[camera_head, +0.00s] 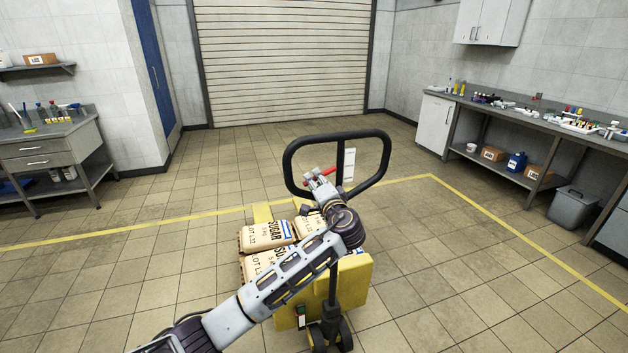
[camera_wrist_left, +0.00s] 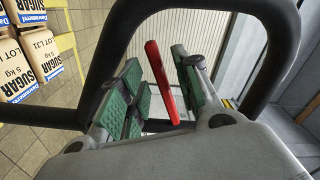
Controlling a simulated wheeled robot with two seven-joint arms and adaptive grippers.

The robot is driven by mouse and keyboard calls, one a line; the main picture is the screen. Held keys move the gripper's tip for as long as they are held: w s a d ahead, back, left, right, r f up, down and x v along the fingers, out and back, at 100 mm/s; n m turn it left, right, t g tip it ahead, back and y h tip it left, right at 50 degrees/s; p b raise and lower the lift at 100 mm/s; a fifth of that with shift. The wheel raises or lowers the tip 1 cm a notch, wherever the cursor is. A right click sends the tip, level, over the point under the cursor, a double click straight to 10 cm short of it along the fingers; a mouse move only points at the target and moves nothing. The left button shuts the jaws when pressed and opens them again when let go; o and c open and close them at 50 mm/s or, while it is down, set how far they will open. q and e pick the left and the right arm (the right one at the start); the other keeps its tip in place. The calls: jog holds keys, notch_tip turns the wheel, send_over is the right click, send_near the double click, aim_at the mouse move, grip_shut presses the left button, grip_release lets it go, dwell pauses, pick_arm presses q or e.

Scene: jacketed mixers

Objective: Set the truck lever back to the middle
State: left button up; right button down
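The pallet truck (camera_head: 353,285) is yellow and carries stacked sugar sacks (camera_head: 266,237). Its black loop handle (camera_head: 289,152) stands up in front of me, with the red lever (camera_head: 330,170) inside the loop. My left gripper (camera_head: 318,177) is at the loop's lower left part, by the lever. In the left wrist view the red lever (camera_wrist_left: 160,80) stands between the green-padded fingers of my left gripper (camera_wrist_left: 157,85), which are apart. A gap shows on the left side of the lever; contact on the right side cannot be told. My right gripper is not in view.
A workbench with lab items (camera_head: 540,117) runs along the right wall, with a grey bin (camera_head: 573,207) below its front. Another bench (camera_head: 45,150) stands at the left. A roller shutter (camera_head: 283,60) closes the back. The tiled floor around the truck is clear.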

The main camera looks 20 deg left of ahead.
pick_arm(q)
jog(key=shift+x, duration=1)
grip_shut()
